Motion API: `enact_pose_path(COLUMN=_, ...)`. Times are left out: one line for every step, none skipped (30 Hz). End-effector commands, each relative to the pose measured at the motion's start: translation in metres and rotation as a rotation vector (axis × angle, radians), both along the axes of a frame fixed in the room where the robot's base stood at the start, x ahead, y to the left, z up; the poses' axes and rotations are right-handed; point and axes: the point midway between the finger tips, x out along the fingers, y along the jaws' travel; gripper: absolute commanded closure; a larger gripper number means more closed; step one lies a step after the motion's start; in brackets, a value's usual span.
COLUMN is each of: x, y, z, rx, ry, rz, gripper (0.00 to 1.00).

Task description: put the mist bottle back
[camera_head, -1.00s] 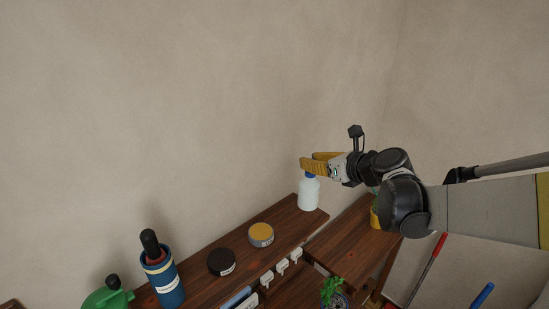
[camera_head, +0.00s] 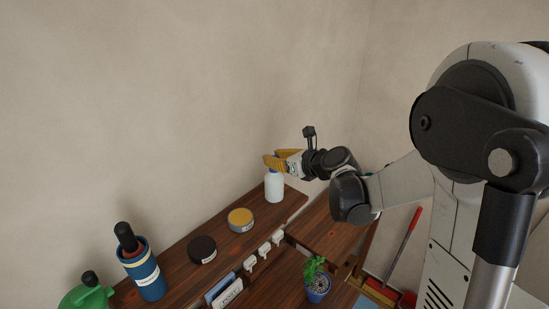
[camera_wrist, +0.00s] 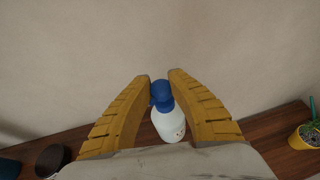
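The mist bottle (camera_head: 274,187) is white with a blue head and is upright at the far right end of the upper wooden shelf, near the wall. My gripper (camera_head: 270,161) reaches in from the right, its yellow fingers at the blue head.
On the upper shelf (camera_head: 180,262), a yellow-topped tin (camera_head: 240,220), a dark tin (camera_head: 202,250), a blue canister (camera_head: 147,275) and a green can (camera_head: 85,297) stand left of the bottle. A potted plant (camera_head: 317,284) is lower right. Bare shelf lies between bottle and yellow-topped tin.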

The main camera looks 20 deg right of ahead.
Motion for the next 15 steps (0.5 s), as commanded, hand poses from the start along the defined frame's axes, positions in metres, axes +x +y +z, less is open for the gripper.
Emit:
enact_pose_path(x=0.0000, y=0.0000, z=-0.0007, rx=0.000, ry=0.000, rz=0.000, gripper=0.66)
enact_pose_path(x=0.0000, y=0.0000, z=-0.0004, rx=0.000, ry=0.000, rz=0.000, gripper=0.59)
enact_pose_path(x=0.0000, y=-0.0001, z=-0.0003, rx=0.000, ry=0.000, rz=0.000, gripper=0.59)
enact_pose_path(x=0.0001, y=-0.0001, z=-0.0002, rx=0.000, ry=0.000, rz=0.000, gripper=0.59)
enact_pose_path(x=-0.0001, y=0.0000, z=-0.0002, rx=0.000, ry=0.000, rz=0.000, gripper=0.59)
enact_pose_path(x=0.0000, y=0.0000, z=-0.0001, rx=0.000, ry=0.000, rz=0.000, gripper=0.59)
enact_pose_path(x=0.0000, y=0.0000, z=-0.0001, rx=0.000, ry=0.000, rz=0.000, gripper=0.59)
enact_pose_path(x=0.0000, y=0.0000, z=-0.0001, rx=0.000, ry=0.000, rz=0.000, gripper=0.59)
enact_pose_path(x=0.0000, y=0.0000, z=-0.0001, rx=0.000, ry=0.000, rz=0.000, gripper=0.59)
enact_pose_path(x=0.0000, y=0.0000, z=0.0001, rx=0.000, ry=0.000, rz=0.000, gripper=0.59)
enact_pose_path(x=-0.0001, y=0.0000, z=0.0008, rx=0.000, ry=0.000, rz=0.000, gripper=0.59)
enact_pose_path(x=0.0000, y=0.0000, z=0.0025, rx=0.000, ry=0.000, rz=0.000, gripper=0.59)
enact_pose_path(x=0.0000, y=0.0000, z=0.0044, rx=0.000, ry=0.000, rz=0.000, gripper=0.59)
enact_pose_path(x=-0.0032, y=-0.0020, z=0.0047, rx=0.000, ry=0.000, rz=-0.001, gripper=0.59)
enact_pose_path(x=-0.0079, y=-0.0046, z=0.0063, rx=-0.001, ry=0.000, rz=-0.002, gripper=0.59)
